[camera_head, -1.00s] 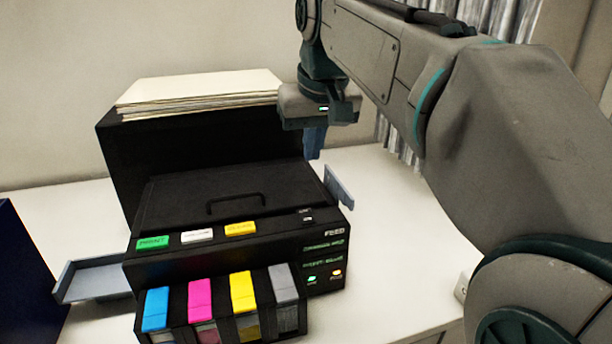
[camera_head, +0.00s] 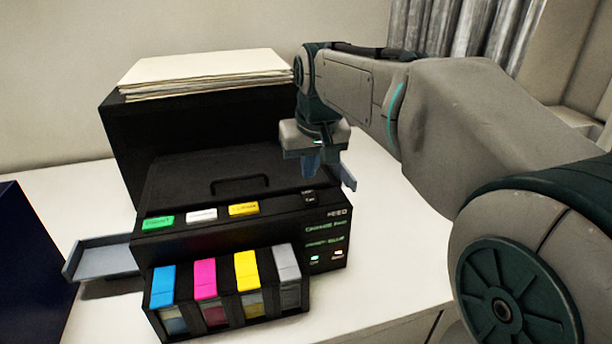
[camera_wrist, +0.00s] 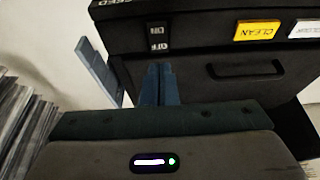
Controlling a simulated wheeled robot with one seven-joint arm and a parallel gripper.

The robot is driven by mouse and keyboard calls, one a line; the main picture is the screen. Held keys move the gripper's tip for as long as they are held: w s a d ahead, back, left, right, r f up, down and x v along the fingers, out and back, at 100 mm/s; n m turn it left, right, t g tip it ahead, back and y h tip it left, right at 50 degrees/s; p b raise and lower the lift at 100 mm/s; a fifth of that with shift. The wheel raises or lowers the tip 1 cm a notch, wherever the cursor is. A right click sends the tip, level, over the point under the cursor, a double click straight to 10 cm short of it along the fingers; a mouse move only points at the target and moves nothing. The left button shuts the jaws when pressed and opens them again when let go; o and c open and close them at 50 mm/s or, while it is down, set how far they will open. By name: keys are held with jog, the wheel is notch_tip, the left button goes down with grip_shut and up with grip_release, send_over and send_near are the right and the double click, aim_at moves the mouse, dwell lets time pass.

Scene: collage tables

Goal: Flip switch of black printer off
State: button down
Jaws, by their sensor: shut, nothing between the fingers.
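The black printer (camera_head: 300,228) stands on the white table, with coloured label buttons along its front top edge. Its small black switch (camera_head: 310,197) is at the right end of that top edge. In the wrist view the switch (camera_wrist: 157,36) shows ON and OFF marks. My gripper (camera_head: 312,170) hangs above the printer's right side, behind the switch, its blue fingers pointing down. In the wrist view my gripper's fingers (camera_wrist: 160,72) are together and empty, just short of the switch's OFF end. I cannot tell whether they touch the printer.
A black box-like rear part (camera_head: 200,130) holds a paper stack (camera_head: 205,70). A grey-blue side tray (camera_head: 103,258) sticks out left, and a small blue-grey flap (camera_head: 347,178) right. Ink cartridges (camera_head: 228,290) protrude in front. The table (camera_head: 405,230) is clear to the right.

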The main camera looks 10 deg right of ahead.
aim_at(307, 192)
jog(key=shift+s+p+x, duration=0.15)
jog(key=shift+s+x, duration=0.05)
jog(key=shift+x, duration=0.8)
jog(key=shift+s+p+x, duration=0.15)
jog(key=shift+s+x, duration=0.05)
jog(key=shift+x, duration=0.8)
jog(key=shift+f, duration=0.1)
jog(key=shift+p, duration=0.3)
